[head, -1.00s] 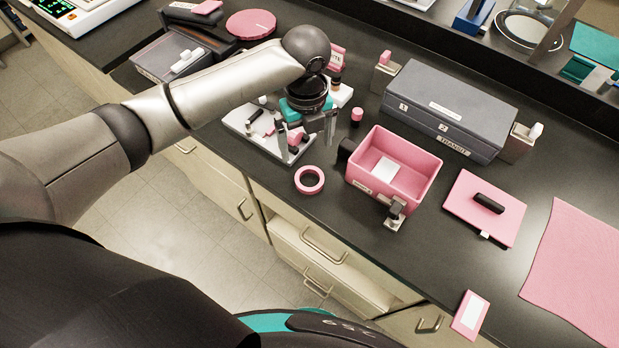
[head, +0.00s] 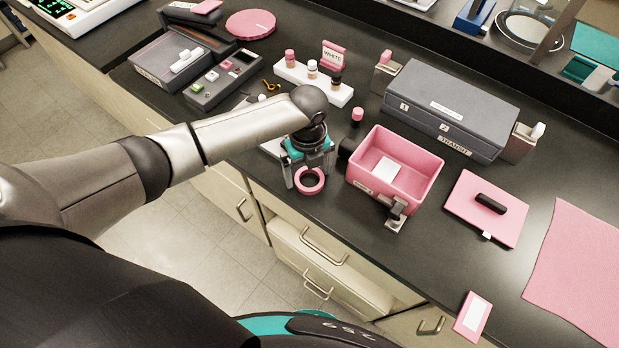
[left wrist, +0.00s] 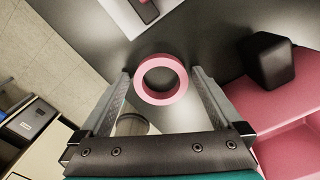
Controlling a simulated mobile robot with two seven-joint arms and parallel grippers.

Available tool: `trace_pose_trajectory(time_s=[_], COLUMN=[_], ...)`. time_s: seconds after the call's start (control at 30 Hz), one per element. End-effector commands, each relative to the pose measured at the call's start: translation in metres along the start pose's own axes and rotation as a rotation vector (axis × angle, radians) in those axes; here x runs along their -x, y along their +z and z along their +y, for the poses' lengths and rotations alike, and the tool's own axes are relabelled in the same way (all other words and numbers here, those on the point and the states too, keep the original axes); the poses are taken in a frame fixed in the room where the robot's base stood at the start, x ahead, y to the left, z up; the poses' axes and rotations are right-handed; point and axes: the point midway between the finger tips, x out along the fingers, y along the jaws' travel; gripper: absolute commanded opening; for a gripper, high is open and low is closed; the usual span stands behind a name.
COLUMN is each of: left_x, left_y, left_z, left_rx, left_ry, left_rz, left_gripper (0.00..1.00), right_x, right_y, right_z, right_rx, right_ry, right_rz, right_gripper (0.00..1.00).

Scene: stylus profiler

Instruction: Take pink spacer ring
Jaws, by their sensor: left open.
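The pink spacer ring (head: 309,181) lies flat on the dark bench near its front edge, left of the pink bin. My left gripper (head: 308,179) is over the ring, with its fingers pointing down. In the left wrist view the ring (left wrist: 161,79) shows whole, between and just beyond the tips of the open fingers (left wrist: 161,80). The jaws are open and empty; I cannot tell how high the tips are above the bench. My right gripper is not in view.
A white tray (head: 272,147) is partly hidden behind my left arm. A bottle rack (head: 314,82) stands behind. Bare bench lies in front of the bin.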

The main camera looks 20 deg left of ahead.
Motion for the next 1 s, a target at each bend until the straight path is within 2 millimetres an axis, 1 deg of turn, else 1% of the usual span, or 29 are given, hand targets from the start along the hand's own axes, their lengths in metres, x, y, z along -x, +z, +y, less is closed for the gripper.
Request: trace_pose_trajectory(time_s=[0.07,0.77,0.8,1.0], left_x=[0.0003,0.0008,0.0008,0.0012], left_y=[-0.0002,0.0001,0.0001,0.0002], left_z=[-0.0002,-0.0001,-0.0002,-0.0002], left_rx=[0.000,0.000,0.000,0.000], left_ry=[0.000,-0.001,-0.001,-0.001], left_rz=[0.000,0.000,0.000,0.000], left_gripper=[1.00,0.21,0.20,0.20], right_x=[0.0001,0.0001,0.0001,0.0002], right_y=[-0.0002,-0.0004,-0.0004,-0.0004], right_z=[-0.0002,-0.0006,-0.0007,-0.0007], right_rx=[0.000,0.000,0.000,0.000], right_ry=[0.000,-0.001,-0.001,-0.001], right_rz=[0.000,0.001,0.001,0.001], right_gripper=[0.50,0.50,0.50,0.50])
